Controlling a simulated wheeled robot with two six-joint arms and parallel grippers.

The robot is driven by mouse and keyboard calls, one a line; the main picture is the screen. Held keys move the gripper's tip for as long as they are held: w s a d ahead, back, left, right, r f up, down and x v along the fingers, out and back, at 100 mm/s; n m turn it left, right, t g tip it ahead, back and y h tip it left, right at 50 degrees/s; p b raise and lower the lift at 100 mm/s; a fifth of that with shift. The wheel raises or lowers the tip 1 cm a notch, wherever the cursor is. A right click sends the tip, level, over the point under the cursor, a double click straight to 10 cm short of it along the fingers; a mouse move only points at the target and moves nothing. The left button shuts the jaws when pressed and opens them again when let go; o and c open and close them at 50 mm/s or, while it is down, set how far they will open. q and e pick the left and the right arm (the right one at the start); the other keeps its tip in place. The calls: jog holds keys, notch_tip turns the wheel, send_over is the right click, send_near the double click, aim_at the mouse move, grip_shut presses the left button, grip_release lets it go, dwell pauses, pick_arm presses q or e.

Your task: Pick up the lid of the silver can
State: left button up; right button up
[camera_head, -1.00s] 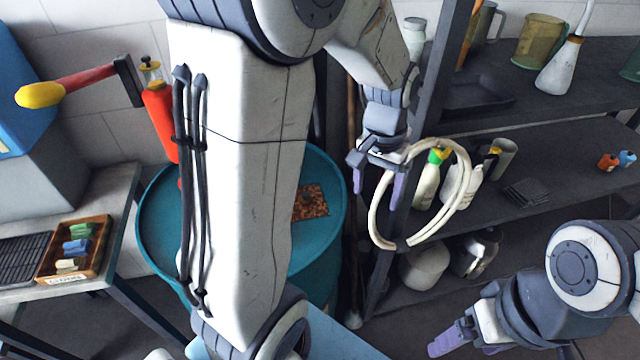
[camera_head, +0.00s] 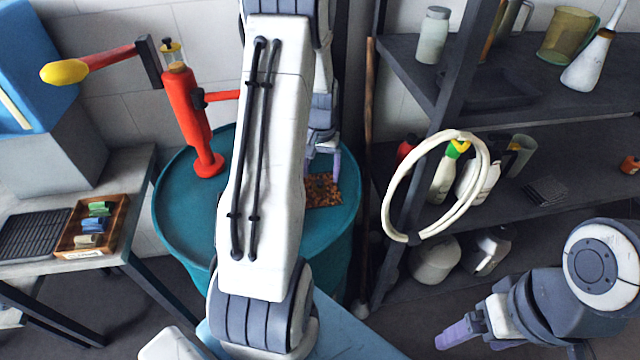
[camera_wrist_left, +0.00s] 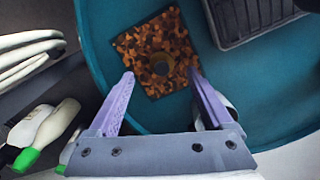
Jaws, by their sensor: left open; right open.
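No silver can with a lid shows clearly in either view. In the left wrist view, a pale curved edge (camera_wrist_left: 230,108) is partly hidden behind a finger; I cannot tell if it is the can. A brown speckled mat (camera_wrist_left: 132,45) lies on the teal drum, with a small round brass-coloured spot (camera_wrist_left: 161,64) on it. The mat also shows in the head view (camera_head: 325,190). My left gripper (camera_wrist_left: 160,75) is open and empty above the mat's near edge. In the head view my left arm hides part of the drum top. My right gripper (camera_head: 462,335) is open at the lower right.
The teal drum (camera_head: 180,215) carries a red pump (camera_head: 188,115) and a dark ribbed tray (camera_wrist_left: 250,18). A dark shelf rack (camera_head: 570,145) with bottles and a white hose coil (camera_head: 398,190) stands right. A bench (camera_head: 125,190) with a wooden tray (camera_head: 68,243) is left.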

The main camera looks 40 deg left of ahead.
aim_at(320, 180)
pick_arm(q)
jog(key=shift+a+f, duration=0.15)
jog(key=shift+f, duration=1.7)
jog(key=shift+s, duration=0.1)
grip_shut()
jog(key=shift+r, duration=0.1)
